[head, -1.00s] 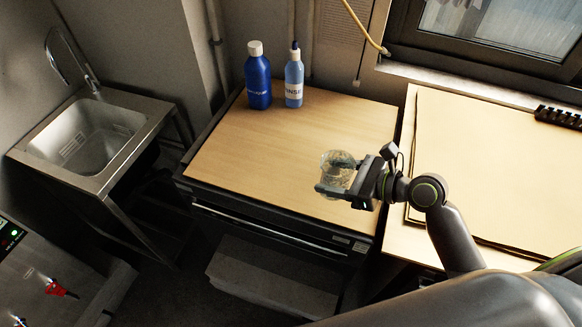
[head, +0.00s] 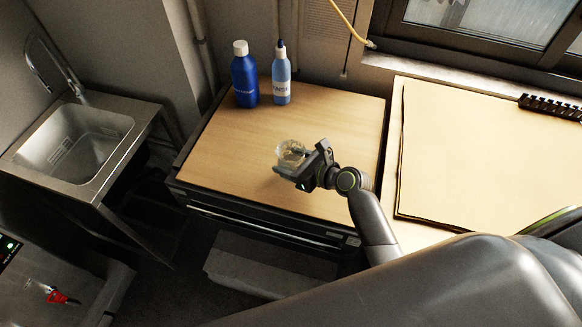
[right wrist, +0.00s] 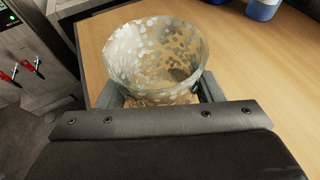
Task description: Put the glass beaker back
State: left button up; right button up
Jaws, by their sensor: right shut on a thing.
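The glass beaker (head: 290,152) is clear with a speckled surface. It is upright between the fingers of my right gripper (head: 291,163), over the wooden top of the cabinet (head: 225,150). In the right wrist view the beaker (right wrist: 155,50) fills the space between the fingers of the right gripper (right wrist: 160,92), its open rim facing up. The right gripper is shut on it. I cannot tell whether the beaker's base touches the wood. My left gripper is not in view.
A dark blue bottle (head: 245,78) and a lighter blue bottle (head: 281,80) stand at the back of the wooden top. A metal sink (head: 75,145) is at the left. A board (head: 490,160) lies on the right-hand table. The wood around the beaker is clear.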

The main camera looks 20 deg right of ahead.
aim_at(291, 169)
notch_tip(291, 169, down, 2)
jog(key=shift+s+f, duration=0.1)
jog(key=shift+f, duration=0.25)
jog(key=shift+f, duration=0.2)
jog(key=o, duration=1.1)
jog(key=shift+r, duration=0.1)
jog(key=shift+r, duration=0.15)
jog(key=v, duration=1.2)
jog(key=shift+b, duration=0.4)
